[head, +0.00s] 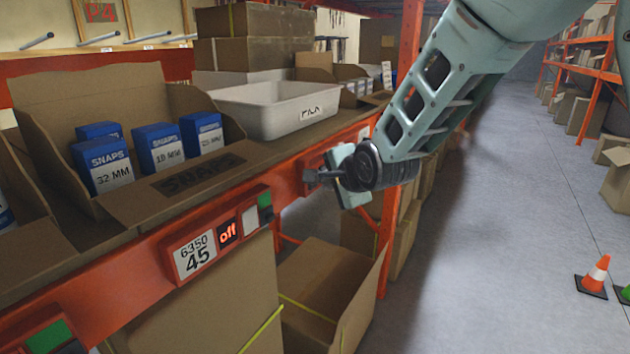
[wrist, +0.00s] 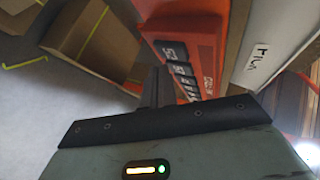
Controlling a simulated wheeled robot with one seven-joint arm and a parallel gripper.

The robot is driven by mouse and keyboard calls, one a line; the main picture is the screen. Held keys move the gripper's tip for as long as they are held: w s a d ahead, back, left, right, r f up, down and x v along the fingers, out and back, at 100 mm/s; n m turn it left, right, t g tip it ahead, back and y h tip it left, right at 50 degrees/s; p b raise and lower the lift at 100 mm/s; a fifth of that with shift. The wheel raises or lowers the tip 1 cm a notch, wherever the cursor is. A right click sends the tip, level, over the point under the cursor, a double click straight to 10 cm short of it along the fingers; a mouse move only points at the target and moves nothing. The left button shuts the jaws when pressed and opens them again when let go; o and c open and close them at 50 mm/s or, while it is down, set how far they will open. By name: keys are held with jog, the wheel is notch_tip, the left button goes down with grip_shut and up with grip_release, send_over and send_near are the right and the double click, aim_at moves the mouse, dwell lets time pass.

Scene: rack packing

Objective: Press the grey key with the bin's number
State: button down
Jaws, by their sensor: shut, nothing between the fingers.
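My gripper (head: 312,176) is shut and empty, in front of the orange shelf beam below the white bin. Its dark fingers (wrist: 152,92) show in the wrist view, beside the lower end of an orange key unit (wrist: 205,40). A row of dark grey keys (wrist: 180,68) with pale marks runs along that unit; I cannot read them surely. No contact with a key can be made out. A white bin (head: 265,115) stands on the shelf; its label (head: 312,112) is too small to read surely. In the head view my gripper and arm hide most of the key unit.
An orange beam unit (head: 215,237) reads "6350 45" and "off", with pale and green keys. Blue SNAPS boxes (head: 103,163) stand in an open carton at left. An open carton (head: 335,290) lies below the beam. The aisle floor (head: 490,250) at right is clear up to a cone (head: 595,276).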

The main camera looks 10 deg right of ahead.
jog(key=shift+w+a, duration=0.15)
jog(key=shift+w+a, duration=0.15)
jog(key=shift+a, duration=0.05)
dwell(0.3)
jog(key=shift+w+a, duration=0.3)
dwell(0.8)
jog(key=shift+d, duration=0.1)
jog(key=shift+s+d+b, duration=0.5)
jog(key=shift+s+b, duration=0.1)
jog(key=shift+b, duration=0.15)
jog(key=s+d+b, duration=0.3)
jog(key=shift+s+d, duration=0.25)
jog(key=shift+d, duration=0.05)
dwell(0.3)
